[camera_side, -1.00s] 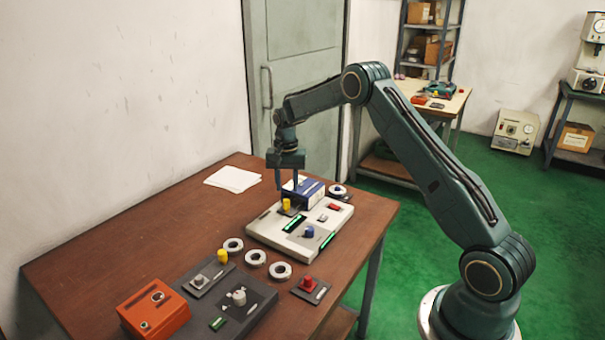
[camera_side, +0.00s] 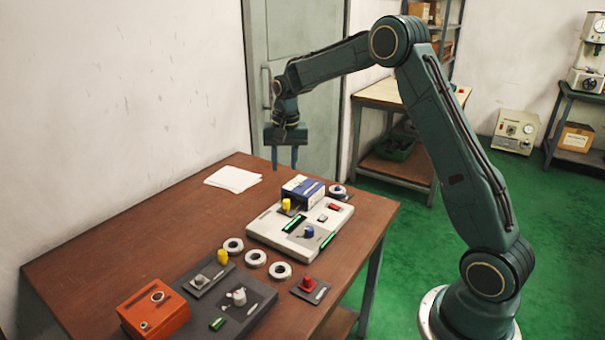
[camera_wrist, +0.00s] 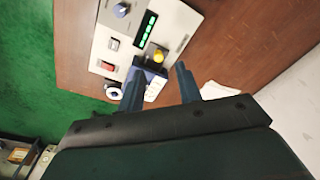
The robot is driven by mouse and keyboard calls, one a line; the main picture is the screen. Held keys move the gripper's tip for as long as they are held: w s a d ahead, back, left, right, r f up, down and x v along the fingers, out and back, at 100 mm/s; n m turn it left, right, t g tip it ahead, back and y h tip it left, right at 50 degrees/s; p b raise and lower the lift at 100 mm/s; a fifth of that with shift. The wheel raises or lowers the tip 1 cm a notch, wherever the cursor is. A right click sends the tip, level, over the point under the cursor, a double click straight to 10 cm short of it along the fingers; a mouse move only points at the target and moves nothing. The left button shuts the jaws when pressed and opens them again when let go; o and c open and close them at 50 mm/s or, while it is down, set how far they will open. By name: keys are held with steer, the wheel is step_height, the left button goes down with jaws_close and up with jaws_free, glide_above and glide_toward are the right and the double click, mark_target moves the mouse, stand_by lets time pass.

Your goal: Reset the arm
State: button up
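My gripper (camera_side: 285,160) hangs above the far end of the brown table, fingers pointing down. Its two fingers are apart with nothing between them. In the wrist view my gripper (camera_wrist: 160,88) also shows open and empty. Below it and slightly right stands a blue and white box (camera_side: 303,191) at the far end of a pale control panel (camera_side: 270,228). A yellow knob (camera_side: 287,204) stands beside the box. The box and yellow knob show past the fingers in the wrist view.
White rings (camera_side: 255,258) lie on the table near the panel, and one more sits around a blue post (camera_side: 337,190). An orange box (camera_side: 154,309), a dark plate (camera_side: 238,302) and a red-knob block (camera_side: 310,287) are nearer. Paper (camera_side: 232,179) lies far left. Space around my gripper is clear.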

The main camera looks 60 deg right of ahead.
steer(key=s+a+r+n+t, duration=0.1)
steer(key=s+a+r+n, duration=0.1)
steer(key=s+a+r, duration=0.4)
steer(key=s+a+r+n+t, duration=0.1)
steer(key=s+a+r+n, duration=0.25)
steer(key=s+r, duration=0.5)
steer(key=s+a+f+n+t, duration=0.1)
steer(key=s+a+n, duration=0.1)
steer(key=s, duration=0.7)
steer(key=s+a+f+n+t, duration=0.1)
steer(key=s+a, duration=0.3)
steer(key=s, duration=0.6)
steer(key=shift+a+f+n+t, duration=0.2)
steer(key=shift+a+n+t, duration=0.1)
steer(key=shift+n, duration=0.35)
